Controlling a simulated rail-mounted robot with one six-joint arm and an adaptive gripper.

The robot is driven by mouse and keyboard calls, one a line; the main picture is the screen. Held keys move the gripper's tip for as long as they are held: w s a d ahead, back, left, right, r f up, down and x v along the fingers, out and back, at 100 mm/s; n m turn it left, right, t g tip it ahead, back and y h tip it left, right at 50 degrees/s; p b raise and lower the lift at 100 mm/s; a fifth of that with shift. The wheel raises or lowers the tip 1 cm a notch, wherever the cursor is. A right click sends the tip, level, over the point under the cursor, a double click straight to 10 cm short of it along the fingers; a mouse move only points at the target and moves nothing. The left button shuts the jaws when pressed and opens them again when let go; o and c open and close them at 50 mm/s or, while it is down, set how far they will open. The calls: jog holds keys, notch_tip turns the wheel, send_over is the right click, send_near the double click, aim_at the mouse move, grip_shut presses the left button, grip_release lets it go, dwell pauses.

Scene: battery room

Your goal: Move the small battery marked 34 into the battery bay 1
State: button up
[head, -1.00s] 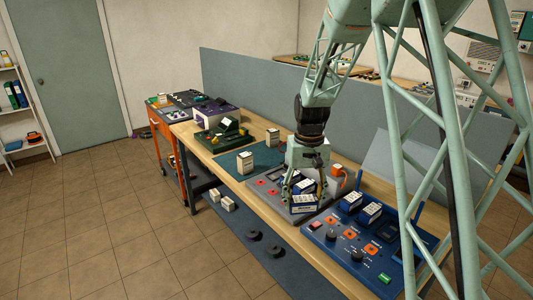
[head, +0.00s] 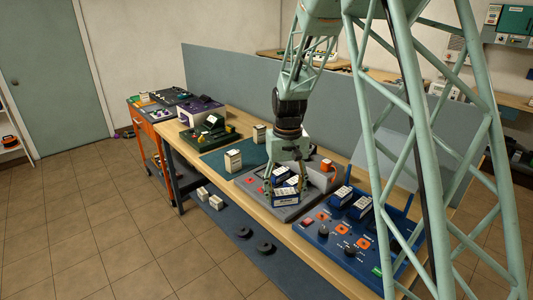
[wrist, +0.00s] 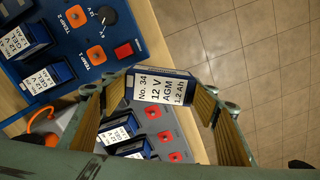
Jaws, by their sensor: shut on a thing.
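The small battery marked 34 (wrist: 160,88), blue with a white label reading 12 V AGM 1.2 Ah, is between the two fingers of my gripper (wrist: 162,95) in the wrist view. The fingers are shut on its ends. In the head view my gripper (head: 285,192) holds the battery (head: 286,199) low over a grey panel (head: 247,181) that carries other blue batteries and orange-red sockets. I cannot tell whether the battery touches the panel. No bay 1 marking is readable, so I cannot tell which place it is.
A blue panel (head: 323,245) with knobs, orange sockets and two blue batteries (head: 343,197) lies to the right. A white box (head: 233,160) stands on a green mat (head: 216,162) to the left. An orange item (head: 326,165) sits behind my gripper. The bench's front edge is close.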

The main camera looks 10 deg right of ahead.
jog(key=w+f+n+p, duration=0.1)
jog(key=w+n+p, duration=0.5)
jog(key=w, duration=2.6)
jog(key=p, duration=0.5)
jog(key=shift+w+f, duration=0.35)
jog(key=shift+w, duration=0.05)
jog(key=shift+f, duration=0.2)
jog(key=shift+f+b, duration=0.75)
jog(key=shift+f, duration=1.95)
jog(key=shift+f+b, duration=0.45)
jog(key=shift+f, duration=0.15)
jog(key=o, duration=0.9)
jog(key=shift+s, duration=0.1)
